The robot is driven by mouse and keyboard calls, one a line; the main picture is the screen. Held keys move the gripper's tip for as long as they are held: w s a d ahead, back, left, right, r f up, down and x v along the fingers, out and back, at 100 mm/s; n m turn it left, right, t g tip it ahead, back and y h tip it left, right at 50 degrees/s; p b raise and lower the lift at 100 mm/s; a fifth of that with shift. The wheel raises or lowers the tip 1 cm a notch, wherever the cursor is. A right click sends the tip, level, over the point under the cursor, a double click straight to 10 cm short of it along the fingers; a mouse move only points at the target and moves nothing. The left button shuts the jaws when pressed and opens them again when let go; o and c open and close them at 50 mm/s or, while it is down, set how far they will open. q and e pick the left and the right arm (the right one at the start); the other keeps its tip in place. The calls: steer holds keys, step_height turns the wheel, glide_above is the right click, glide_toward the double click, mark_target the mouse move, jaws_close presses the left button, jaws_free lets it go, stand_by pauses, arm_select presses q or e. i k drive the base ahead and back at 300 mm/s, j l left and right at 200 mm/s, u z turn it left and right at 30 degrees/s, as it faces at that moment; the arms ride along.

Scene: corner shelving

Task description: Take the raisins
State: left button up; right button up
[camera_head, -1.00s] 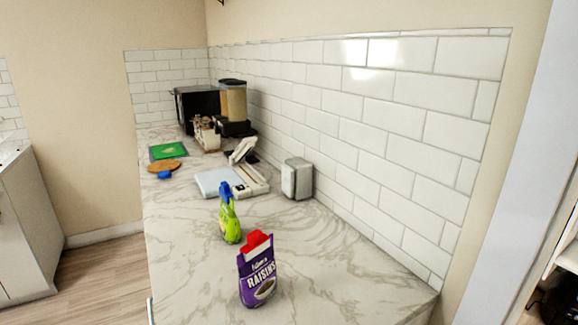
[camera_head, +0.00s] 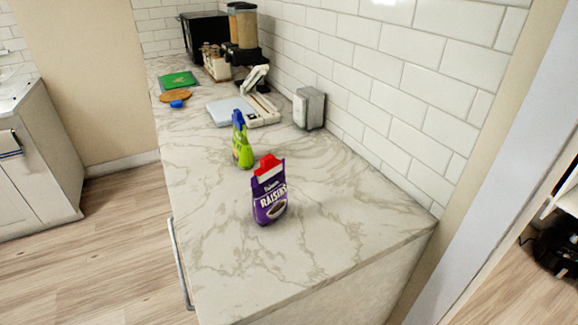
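The raisins (camera_head: 270,195) are a purple bag with a red top and white "RAISINS" lettering. The bag stands upright on the marble countertop (camera_head: 215,245), near its front end. Neither of my grippers shows in the head view, so I cannot see whether they are open or shut. Nothing visible touches the raisins.
A green bottle with a blue top (camera_head: 242,142) stands just behind the raisins. Farther back are a silver napkin holder (camera_head: 309,108), a white slicer-like device (camera_head: 260,100), a green board (camera_head: 179,80) and a dispenser (camera_head: 243,30). Counter around the raisins is clear. Tiled wall at right.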

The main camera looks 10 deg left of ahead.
mark_target(270, 197)
steer(key=i+l+u, duration=0.25)
steer(key=l, duration=0.7)
steer(key=l+u, duration=0.25)
steer(key=l, duration=0.7)
steer(key=l+u, duration=0.25)
steer(key=l, duration=0.7)
steer(key=k+l+u, duration=0.25)
steer(key=l, duration=0.7)
steer(key=i, duration=0.1)
